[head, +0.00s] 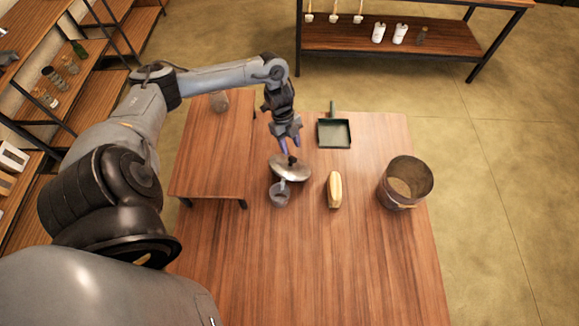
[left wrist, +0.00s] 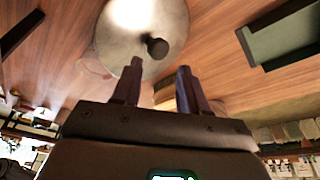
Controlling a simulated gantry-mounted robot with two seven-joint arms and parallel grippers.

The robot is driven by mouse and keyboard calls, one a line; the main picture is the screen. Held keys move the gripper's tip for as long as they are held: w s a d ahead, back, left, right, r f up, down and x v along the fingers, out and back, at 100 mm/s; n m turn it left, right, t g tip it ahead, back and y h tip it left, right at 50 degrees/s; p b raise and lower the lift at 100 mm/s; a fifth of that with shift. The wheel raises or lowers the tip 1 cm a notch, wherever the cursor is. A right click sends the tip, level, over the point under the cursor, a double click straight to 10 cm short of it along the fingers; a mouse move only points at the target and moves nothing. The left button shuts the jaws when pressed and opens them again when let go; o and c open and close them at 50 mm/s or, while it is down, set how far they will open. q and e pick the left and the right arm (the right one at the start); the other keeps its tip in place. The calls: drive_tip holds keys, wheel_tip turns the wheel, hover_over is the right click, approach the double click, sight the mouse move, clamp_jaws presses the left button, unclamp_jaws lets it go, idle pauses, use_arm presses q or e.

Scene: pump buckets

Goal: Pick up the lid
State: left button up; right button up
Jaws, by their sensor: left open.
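The lid (head: 291,169) is a round, shiny metal disc with a dark knob, near the middle of the wooden table. It lies by a small glass or metal cup (head: 280,195); I cannot tell whether it rests on anything. My left gripper (head: 289,149) is just above the lid's knob, pointing down, with its fingers apart and nothing between them. In the left wrist view the lid (left wrist: 128,38) and its dark knob (left wrist: 157,48) show just beyond the open fingertips (left wrist: 158,68). My right gripper is in neither view.
A dustpan-like green tray (head: 334,133) lies behind and right of the lid. A yellowish brush or loaf-like object (head: 334,189) lies to the right. A metal bucket (head: 405,183) stands at the table's right edge. A raised wooden board (head: 213,160) is at left. The table's front is clear.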

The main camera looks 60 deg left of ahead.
sight(292, 158)
use_arm(q)
drive_tip(key=shift+p+x, duration=0.45)
drive_tip(key=shift+x, duration=2.45)
drive_tip(key=shift+s, duration=0.2)
drive_tip(key=shift+c, duration=0.4)
drive_tip(key=c, duration=0.7)
